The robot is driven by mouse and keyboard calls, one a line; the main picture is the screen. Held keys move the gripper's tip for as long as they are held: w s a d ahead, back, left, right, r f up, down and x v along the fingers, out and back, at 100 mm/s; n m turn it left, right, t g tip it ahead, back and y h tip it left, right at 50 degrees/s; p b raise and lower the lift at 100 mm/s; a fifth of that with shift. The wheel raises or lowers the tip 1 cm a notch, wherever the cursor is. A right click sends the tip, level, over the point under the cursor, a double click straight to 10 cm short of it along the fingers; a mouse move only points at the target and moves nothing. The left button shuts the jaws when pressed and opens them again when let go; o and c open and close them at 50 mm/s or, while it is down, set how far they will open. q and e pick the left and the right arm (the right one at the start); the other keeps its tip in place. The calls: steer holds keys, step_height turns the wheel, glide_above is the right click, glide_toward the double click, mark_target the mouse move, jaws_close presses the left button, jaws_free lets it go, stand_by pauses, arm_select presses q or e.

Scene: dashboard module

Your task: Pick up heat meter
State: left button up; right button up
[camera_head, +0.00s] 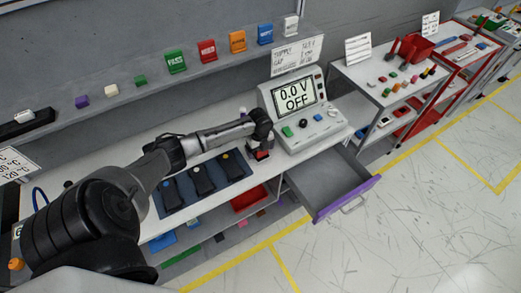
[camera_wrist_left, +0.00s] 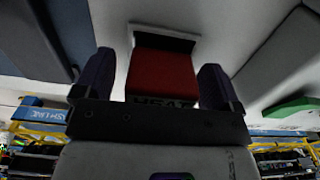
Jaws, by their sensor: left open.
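The heat meter is a small red block (camera_wrist_left: 160,75) with a dark label reading "HEAT" along its near edge. It is between the two dark fingers of my left gripper (camera_wrist_left: 157,60) in the left wrist view, with gaps visible at both sides. In the head view my left gripper (camera_head: 260,143) is low over the bench beside the power supply, and part of the red heat meter (camera_head: 263,155) shows under it. The left gripper is open. My right gripper is not in view.
The power supply (camera_head: 301,107) reading "0.0 V OFF" stands just right of my gripper. A dark mat (camera_head: 188,205) with several black devices lies to the left. An open drawer (camera_head: 322,180) juts out at the front right. A shelf (camera_head: 150,85) with coloured blocks runs behind.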

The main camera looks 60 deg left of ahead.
arm_select(q)
steer(key=shift+c, duration=0.2)
steer(key=c, duration=1)
steer(key=shift+r, duration=0.1)
steer(key=shift+c, duration=0.2)
